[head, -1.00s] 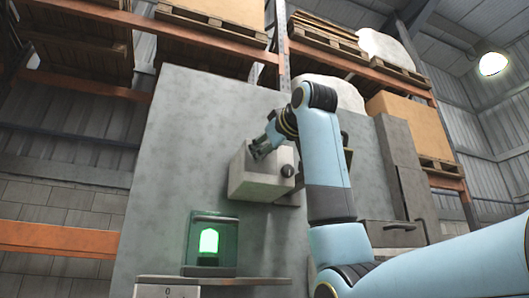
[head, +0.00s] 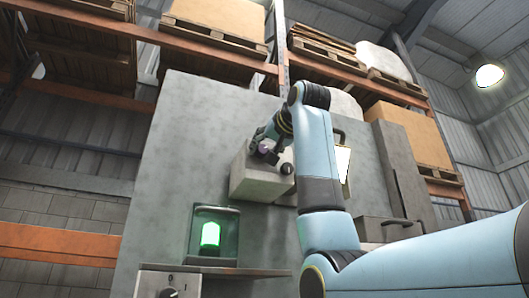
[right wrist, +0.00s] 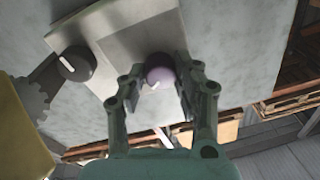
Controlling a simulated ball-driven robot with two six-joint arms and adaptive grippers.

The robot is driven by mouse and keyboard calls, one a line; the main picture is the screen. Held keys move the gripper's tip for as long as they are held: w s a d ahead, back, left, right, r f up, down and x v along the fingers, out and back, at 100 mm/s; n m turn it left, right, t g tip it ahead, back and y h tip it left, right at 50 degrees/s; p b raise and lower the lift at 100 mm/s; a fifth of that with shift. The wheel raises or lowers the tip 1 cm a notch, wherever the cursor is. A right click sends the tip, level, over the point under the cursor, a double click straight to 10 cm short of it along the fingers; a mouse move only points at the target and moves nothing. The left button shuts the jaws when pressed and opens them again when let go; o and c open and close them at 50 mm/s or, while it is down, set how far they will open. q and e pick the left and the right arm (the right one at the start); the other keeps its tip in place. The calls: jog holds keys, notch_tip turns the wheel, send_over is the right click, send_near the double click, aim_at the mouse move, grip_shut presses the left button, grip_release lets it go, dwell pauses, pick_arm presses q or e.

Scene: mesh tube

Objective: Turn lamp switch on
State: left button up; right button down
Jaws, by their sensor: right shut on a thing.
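A grey box (head: 258,180) on the wall panel carries a purple knob (right wrist: 157,68) and a dark knob (head: 287,169). The dark knob, with a white mark, also shows left in the right wrist view (right wrist: 77,64). My right gripper (head: 266,150) is at the box, its fingers on both sides of the purple knob, shut on it. The purple knob's white mark points down-left in the wrist view. A lamp-like panel (head: 342,164) glows pale yellow right of my arm, partly hidden by it. My left gripper is out of view.
A green lit beacon (head: 210,235) stands in a casing at lower left. Below it is a control box (head: 165,284) with a dark knob and a 0 mark. Shelves with pallets are behind the wall panel (head: 190,110).

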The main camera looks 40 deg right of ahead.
jog(key=shift+m, duration=0.5)
jog(key=c, duration=1)
grip_release()
jog(key=shift+o, duration=0.2)
jog(key=v, duration=1.2)
jog(key=shift+f, duration=0.15)
